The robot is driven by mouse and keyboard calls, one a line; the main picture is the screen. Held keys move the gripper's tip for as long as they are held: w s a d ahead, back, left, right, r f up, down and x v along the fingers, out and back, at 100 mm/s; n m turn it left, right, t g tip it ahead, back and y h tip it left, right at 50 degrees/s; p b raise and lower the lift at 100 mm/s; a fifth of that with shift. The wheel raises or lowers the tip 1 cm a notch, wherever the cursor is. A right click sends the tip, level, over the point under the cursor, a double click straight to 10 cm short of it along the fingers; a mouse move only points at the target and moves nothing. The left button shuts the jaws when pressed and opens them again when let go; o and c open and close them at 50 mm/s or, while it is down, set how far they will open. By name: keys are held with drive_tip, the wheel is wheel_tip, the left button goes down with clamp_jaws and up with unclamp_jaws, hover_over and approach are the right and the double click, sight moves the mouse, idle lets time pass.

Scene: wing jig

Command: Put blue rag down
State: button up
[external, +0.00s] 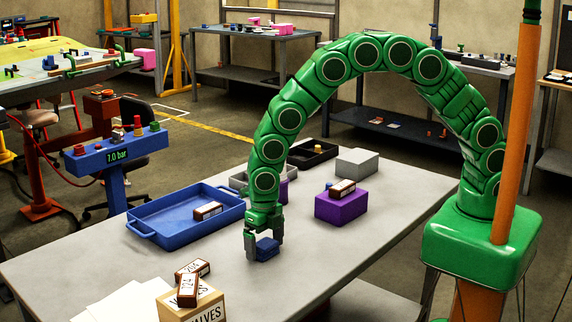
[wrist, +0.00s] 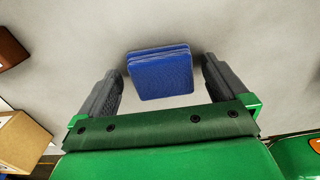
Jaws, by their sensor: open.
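The blue rag (external: 266,249) is a small folded stack lying on the grey table (external: 380,210), near its front middle. In the wrist view the blue rag (wrist: 160,73) sits between and just beyond the fingertips, with a gap on each side. My gripper (external: 262,245) points down at the rag and is open. In the wrist view my gripper (wrist: 160,78) has its two dark fingers wide apart, and neither visibly touches the rag.
A blue tray (external: 160,235) with a labelled brown block stands to the left. A purple box (external: 341,207) bearing another block stands right. A cardboard box (external: 190,305) with blocks is at the front. Grey and black bins stand behind. Bare table lies right of the rag.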

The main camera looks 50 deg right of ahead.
sight(265, 243)
wheel_tip(265, 243, up, 12)
idle(0.5)
drive_tip(key=s+d+r+m, duration=0.2)
drive_tip(key=d+r+m, duration=0.35)
drive_tip(key=d, duration=0.45)
drive_tip(key=s+d+r+m, duration=0.1)
drive_tip(key=d+r+m, duration=0.4)
drive_tip(key=d, duration=0.5)
drive_tip(key=s+d+r+m, duration=0.2)
drive_tip(key=d+r+m, duration=0.1)
drive_tip(key=d+m, duration=0.55)
drive_tip(key=s+d+r+m+g, duration=0.1)
drive_tip(key=s+d+r+m, duration=0.1)
drive_tip(key=s+d+m, duration=1.5)
drive_tip(key=s+d, duration=0.1)
drive_tip(key=s, duration=0.2)
drive_tip(key=shift+d+r+g, duration=0.2)
drive_tip(key=shift+d+g, duration=0.1)
drive_tip(key=shift+g, duration=0.1)
